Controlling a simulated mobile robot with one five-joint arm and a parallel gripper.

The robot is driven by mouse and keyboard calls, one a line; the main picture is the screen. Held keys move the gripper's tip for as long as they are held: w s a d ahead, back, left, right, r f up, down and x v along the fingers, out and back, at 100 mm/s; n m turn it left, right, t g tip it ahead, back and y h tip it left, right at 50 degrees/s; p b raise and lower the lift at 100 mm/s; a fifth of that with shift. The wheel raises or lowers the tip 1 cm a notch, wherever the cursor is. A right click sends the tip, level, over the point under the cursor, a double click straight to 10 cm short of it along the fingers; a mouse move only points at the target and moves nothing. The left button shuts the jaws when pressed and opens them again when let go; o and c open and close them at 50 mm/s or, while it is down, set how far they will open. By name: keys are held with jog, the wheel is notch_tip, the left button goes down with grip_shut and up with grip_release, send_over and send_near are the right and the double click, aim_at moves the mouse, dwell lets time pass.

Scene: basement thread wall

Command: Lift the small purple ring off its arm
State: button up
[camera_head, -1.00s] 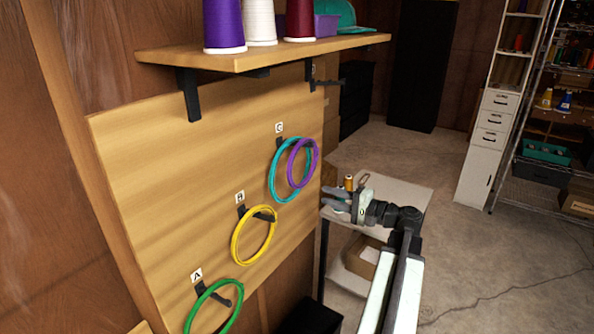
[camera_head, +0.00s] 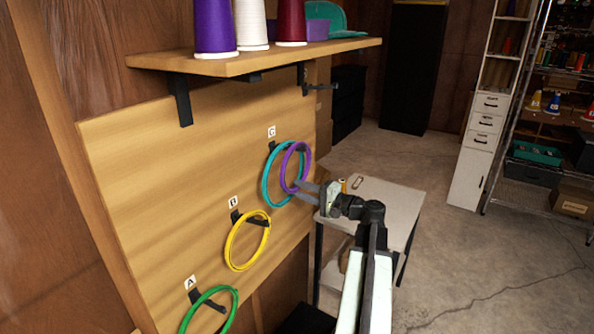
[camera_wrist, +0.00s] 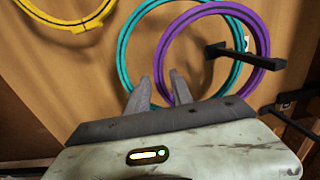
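The small purple ring (camera_head: 286,170) hangs on the black arm labelled C, in front of a larger teal ring (camera_head: 265,187) on the same arm. In the wrist view the purple ring (camera_wrist: 263,40) overlaps the teal ring (camera_wrist: 123,55), and the black arm (camera_wrist: 228,53) passes through both. My gripper (camera_head: 300,191) is at the lower right of the purple ring, its fingers pointing at the board. In the wrist view my gripper (camera_wrist: 160,84) is open, its two fingers apart near the ring's lower rim.
A yellow ring (camera_head: 229,250) hangs on arm B and a green ring (camera_head: 233,306) on arm A, lower left. A shelf (camera_head: 330,46) with thread cones juts out above. A small table (camera_head: 395,199) stands right of the board. Open floor lies to the right.

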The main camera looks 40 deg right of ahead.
grip_shut()
jog(key=shift+r, duration=0.1)
jog(key=shift+r+p, duration=0.7)
jog(key=shift+p, duration=0.1)
jog(key=r+p+v, duration=0.1)
jog(key=v, duration=0.9)
jog(key=shift+r+p, duration=0.3)
jog(key=shift+r, duration=0.05)
